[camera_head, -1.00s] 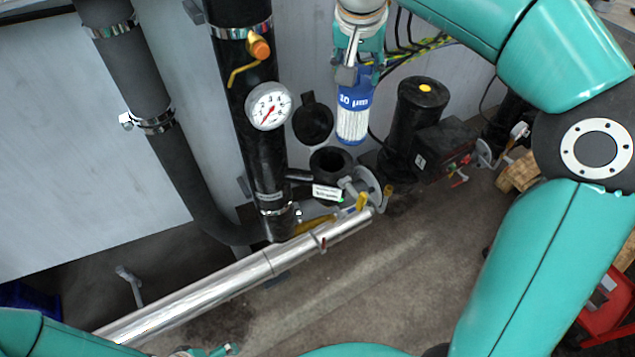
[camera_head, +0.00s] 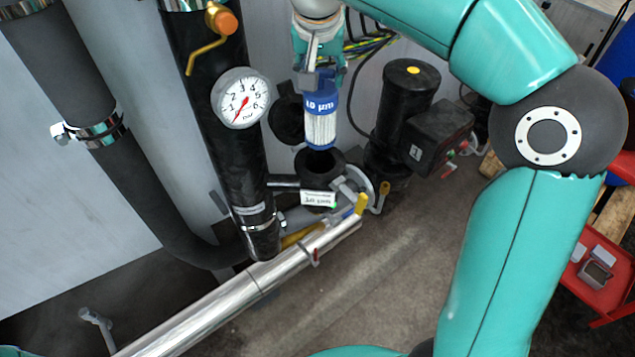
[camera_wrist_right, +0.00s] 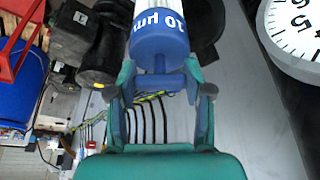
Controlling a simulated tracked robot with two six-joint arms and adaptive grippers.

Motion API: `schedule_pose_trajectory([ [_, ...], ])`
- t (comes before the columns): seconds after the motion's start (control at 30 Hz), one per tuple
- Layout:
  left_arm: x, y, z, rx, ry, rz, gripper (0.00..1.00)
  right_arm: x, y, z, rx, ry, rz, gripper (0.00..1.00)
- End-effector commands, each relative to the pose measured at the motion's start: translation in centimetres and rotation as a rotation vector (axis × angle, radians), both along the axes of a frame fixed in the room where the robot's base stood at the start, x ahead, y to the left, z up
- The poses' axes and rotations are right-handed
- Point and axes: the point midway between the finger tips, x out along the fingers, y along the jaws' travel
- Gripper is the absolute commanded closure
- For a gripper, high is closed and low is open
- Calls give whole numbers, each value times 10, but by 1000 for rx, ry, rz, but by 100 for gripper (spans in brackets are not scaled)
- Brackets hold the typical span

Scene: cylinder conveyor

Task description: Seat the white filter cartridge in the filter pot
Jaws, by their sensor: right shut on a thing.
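The white filter cartridge (camera_head: 320,128) has a blue band marked 10 µm and a blue lower end. My right gripper (camera_head: 318,80) is shut on its top, and the cartridge hangs nearly upright. In the right wrist view the cartridge's blue end (camera_wrist_right: 160,48) sits between the fingers of my right gripper (camera_wrist_right: 162,85). The filter pot (camera_head: 320,163) is a black open cup with a white label, just below the cartridge. The cartridge's lower end appears close over the pot's mouth; I cannot tell whether it has entered. My left gripper is not in view.
A pressure gauge (camera_head: 241,97) on a black pipe (camera_head: 225,150) stands left of the pot. A round black lid (camera_head: 286,120) is behind it. A black pump (camera_head: 408,100) stands right.

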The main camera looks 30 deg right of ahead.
Motion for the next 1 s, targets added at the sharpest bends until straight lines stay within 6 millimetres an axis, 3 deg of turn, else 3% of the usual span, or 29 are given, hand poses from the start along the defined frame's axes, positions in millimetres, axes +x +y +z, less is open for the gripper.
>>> schedule_pose_trajectory([
  [0.5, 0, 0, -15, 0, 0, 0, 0, 2, 3, -123, -1, 6, 8, 100],
  [0.63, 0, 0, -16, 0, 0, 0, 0, 2, 4, -143, -1, 3, 10, 100],
  [0.87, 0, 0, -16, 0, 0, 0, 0, 2, 4, -159, -1, 2, 9, 100],
  [1.0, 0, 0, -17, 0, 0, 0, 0, 2, 4, -180, -1, 5, 9, 100],
])
